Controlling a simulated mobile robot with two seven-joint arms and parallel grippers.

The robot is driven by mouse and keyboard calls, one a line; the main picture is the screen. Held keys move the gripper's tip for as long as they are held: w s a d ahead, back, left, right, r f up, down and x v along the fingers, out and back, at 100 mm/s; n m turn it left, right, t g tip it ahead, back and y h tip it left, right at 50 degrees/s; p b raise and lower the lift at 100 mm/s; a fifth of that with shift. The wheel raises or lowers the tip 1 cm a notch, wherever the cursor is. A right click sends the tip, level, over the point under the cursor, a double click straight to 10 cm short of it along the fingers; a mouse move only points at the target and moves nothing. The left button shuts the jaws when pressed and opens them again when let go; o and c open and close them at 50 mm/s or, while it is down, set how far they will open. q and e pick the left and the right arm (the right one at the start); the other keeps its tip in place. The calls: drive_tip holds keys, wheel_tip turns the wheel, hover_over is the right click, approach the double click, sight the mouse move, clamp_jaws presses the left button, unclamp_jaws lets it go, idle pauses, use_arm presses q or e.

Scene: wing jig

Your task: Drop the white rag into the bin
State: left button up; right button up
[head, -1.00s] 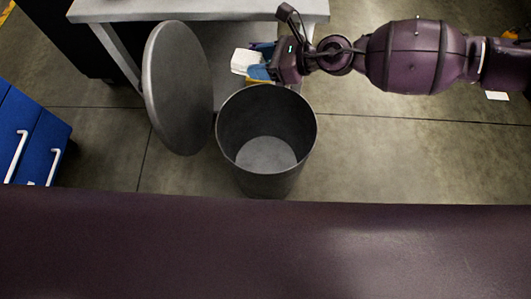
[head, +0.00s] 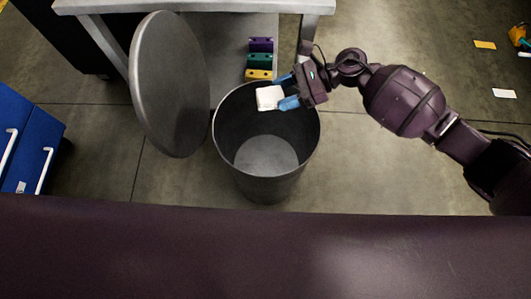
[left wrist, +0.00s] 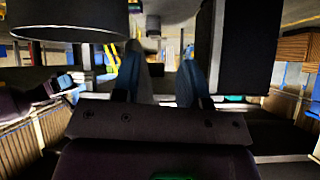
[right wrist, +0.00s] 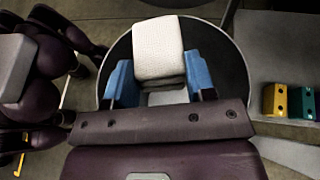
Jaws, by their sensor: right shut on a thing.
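The white rag (head: 269,97) is a small folded white block held over the back part of the bin's opening. The bin (head: 232,160) is a dark grey round can, open at the top, and its visible floor is empty. Its round lid (head: 170,85) stands raised at the left of the opening. My right gripper (head: 280,93) is shut on the rag, with blue fingers on either side of it. The right wrist view shows the rag (right wrist: 158,50) between the fingers with the bin's rim (right wrist: 243,65) around it. My left gripper (left wrist: 160,85) shows only in its wrist view, its fingers apart and nothing between them.
A grey table (head: 200,5) stands behind the bin, with purple, green and yellow blocks (head: 260,60) on a lower surface. A blue drawer cabinet (head: 25,140) is at the left. Small yellow (head: 485,44) and white pieces lie on the floor at the right.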

drive_tip(key=shift+f, duration=0.7)
use_arm(q)
drive_tip(key=shift+w+d+f+m+b, duration=0.2)
drive_tip(key=shift+w+m+b, duration=0.1)
drive_tip(key=shift+b, duration=0.75)
use_arm(e)
wheel_tip(320, 180, down, 4)
drive_tip(key=shift+f, duration=0.15)
drive_tip(key=o, duration=0.8)
drive_tip(key=shift+o, duration=1)
use_arm(q)
drive_tip(key=shift+s+f, duration=0.15)
